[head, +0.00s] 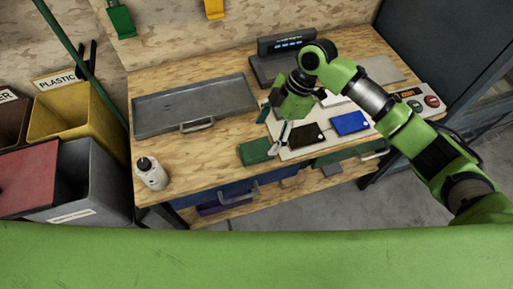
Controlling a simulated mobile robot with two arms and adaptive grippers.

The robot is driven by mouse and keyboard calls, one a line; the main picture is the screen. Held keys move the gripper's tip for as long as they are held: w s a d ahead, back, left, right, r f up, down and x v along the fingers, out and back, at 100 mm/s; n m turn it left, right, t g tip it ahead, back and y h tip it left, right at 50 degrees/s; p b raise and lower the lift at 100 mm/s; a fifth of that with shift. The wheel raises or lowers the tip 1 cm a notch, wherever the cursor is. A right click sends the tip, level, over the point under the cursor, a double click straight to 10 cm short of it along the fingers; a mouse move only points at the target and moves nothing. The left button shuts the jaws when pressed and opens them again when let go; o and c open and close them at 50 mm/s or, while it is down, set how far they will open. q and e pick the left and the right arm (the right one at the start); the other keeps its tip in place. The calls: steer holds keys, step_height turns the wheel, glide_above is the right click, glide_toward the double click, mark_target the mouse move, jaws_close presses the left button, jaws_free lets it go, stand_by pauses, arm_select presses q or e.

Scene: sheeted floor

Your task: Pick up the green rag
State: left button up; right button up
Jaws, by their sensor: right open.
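A green rag (254,152), folded flat, lies on the wooden workbench near its front edge, just left of a pale board. My right gripper (274,127) is open and empty, above and slightly right of the rag, with its fingers pointing down and to the left. It looks apart from the rag, though the exact height is hard to tell. My left gripper is not in view.
The pale board (287,154) holds a black cloth (302,136) and a blue cloth (350,123). A grey metal tray (195,104) lies behind left, and a white bottle (151,174) stands at the front left corner. A device with a display (285,45) stands at the back.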

mark_target(258, 148)
steer(key=p+x, duration=0.1)
steer(key=x, duration=0.2)
steer(key=p+x, duration=0.1)
steer(key=x, duration=0.2)
steer(key=shift+s+a+f, duration=0.1)
steer(key=shift+a+f, duration=0.2)
steer(key=shift+f, duration=0.15)
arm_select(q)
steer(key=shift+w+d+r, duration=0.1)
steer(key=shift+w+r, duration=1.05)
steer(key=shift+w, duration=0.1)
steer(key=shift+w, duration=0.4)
arm_select(e)
steer(key=shift+f, duration=0.25)
steer(key=shift+c, duration=0.4)
steer(key=c, duration=1.2)
